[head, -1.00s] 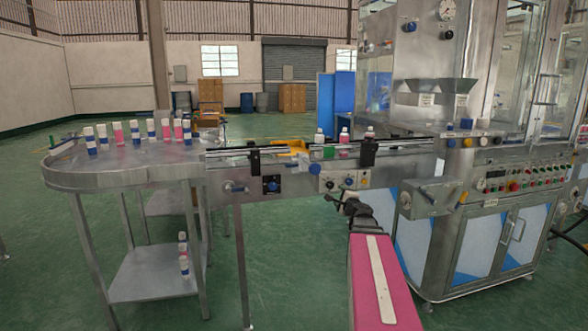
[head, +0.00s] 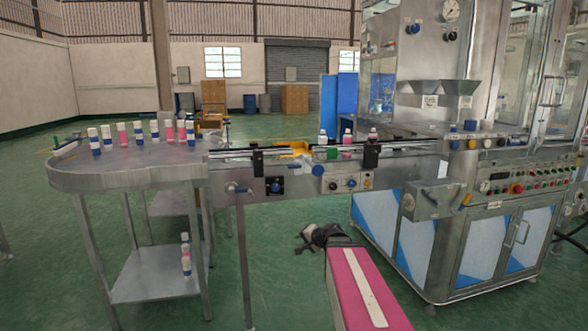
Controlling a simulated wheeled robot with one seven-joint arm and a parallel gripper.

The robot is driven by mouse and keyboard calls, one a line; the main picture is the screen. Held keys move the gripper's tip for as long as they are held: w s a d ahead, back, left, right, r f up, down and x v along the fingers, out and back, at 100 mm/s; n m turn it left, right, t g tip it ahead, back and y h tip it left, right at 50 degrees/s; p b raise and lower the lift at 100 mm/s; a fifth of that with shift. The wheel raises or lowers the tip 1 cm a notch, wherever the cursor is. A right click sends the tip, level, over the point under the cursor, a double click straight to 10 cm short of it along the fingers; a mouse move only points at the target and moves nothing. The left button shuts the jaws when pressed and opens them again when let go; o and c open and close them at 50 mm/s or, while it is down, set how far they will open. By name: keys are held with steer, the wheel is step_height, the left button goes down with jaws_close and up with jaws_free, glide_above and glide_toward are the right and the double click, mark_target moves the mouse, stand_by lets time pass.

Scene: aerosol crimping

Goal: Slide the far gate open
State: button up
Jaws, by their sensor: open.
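My gripper (head: 318,238) is dark and small at the end of my pink arm. It hangs in front of and below the conveyor (head: 230,172), apart from it, and looks empty. I cannot tell for sure which part is the far gate. A yellow piece (head: 293,149) lies across the conveyor's far side, left of several small bottles (head: 347,137). Black brackets stand on the conveyor, one at its left (head: 258,161) and one right of the bottles (head: 371,157). A green part (head: 332,153) sits by the bottles.
A round steel table (head: 120,180) with several capped bottles stands at the left. The large steel machine (head: 450,215) with a button panel (head: 515,180) fills the right. The green floor (head: 290,285) below the conveyor is open.

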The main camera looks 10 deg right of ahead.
steer(key=s+a+f+n+g+h, duration=0.3)
steer(key=s+a+f+n+g, duration=0.35)
steer(key=s+f, duration=0.3)
steer(key=w+a+r+t, duration=0.4)
steer(key=w+a+r, duration=0.15)
steer(key=w, duration=0.25)
steer(key=m+t+h, duration=0.6)
steer(key=m+h, duration=1)
steer(key=m, duration=0.9)
glide_toward(293, 167)
steer(key=shift+n+g, duration=0.25)
steer(key=x, duration=1.1)
steer(key=shift+w+a+r, duration=0.1)
